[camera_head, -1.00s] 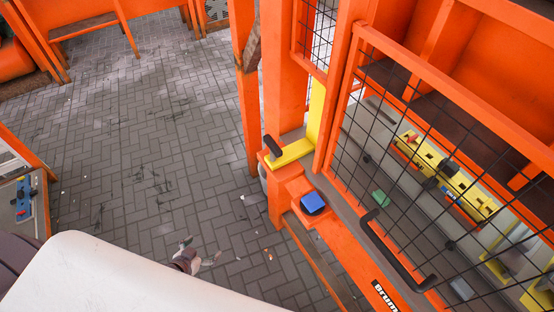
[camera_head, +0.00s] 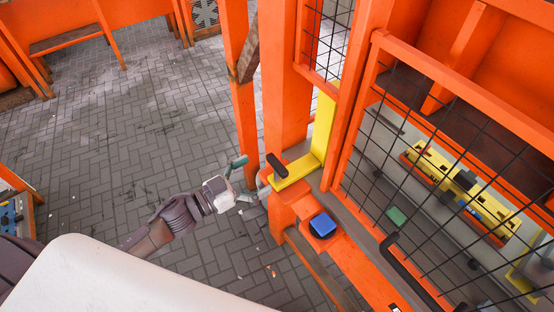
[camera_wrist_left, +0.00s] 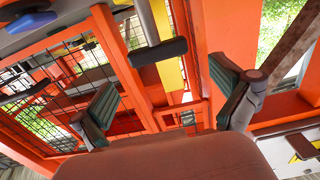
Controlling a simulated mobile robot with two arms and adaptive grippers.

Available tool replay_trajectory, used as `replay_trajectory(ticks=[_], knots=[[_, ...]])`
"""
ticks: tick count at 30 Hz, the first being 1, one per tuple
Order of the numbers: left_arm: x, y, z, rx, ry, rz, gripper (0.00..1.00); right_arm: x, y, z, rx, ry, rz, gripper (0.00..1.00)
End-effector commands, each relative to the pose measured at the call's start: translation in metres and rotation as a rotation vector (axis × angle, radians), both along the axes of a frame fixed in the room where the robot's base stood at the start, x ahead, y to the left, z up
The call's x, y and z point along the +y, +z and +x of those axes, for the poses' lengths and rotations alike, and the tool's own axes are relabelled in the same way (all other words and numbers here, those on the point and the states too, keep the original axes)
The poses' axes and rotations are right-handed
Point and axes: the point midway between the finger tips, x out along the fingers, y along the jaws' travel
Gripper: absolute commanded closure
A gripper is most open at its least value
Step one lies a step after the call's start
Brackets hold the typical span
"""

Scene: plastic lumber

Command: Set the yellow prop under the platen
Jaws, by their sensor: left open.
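The yellow prop (camera_head: 295,172) is an L-shaped bar with a black handle (camera_head: 277,165). Its flat leg lies on an orange ledge and its other leg stands upright against the orange frame. My left gripper (camera_head: 246,180) is open and empty, just left of the handle and apart from it. In the left wrist view the handle (camera_wrist_left: 160,50) shows ahead, above the gap between the spread fingers (camera_wrist_left: 166,98). I cannot clearly pick out the platen; the press inside is partly behind the mesh gate. My right gripper is not in view.
A black mesh gate (camera_head: 440,180) in an orange frame with a black pull handle (camera_head: 408,262) covers the press. Yellow tooling (camera_head: 460,190) lies behind the mesh. The paved floor (camera_head: 140,110) to the left is open.

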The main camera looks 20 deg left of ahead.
Motion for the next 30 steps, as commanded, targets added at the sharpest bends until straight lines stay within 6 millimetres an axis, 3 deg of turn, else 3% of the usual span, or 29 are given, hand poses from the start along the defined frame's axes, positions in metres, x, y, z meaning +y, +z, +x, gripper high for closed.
replay_trajectory(ticks=[3, 9, 22, 30], knots=[[-0.016, 0.003, 0.021, -0.002, 0.001, -0.002, 0.00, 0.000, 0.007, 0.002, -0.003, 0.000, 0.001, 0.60], [-0.033, 0.001, 0.043, 0.000, 0.001, -0.001, 0.00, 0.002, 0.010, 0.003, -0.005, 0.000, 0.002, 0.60], [-0.040, 0.000, 0.050, 0.001, 0.000, 0.001, 0.00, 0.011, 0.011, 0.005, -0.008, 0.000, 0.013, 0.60], [-0.040, 0.000, 0.050, 0.001, 0.000, 0.001, 0.43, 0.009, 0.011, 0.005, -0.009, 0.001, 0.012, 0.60]])
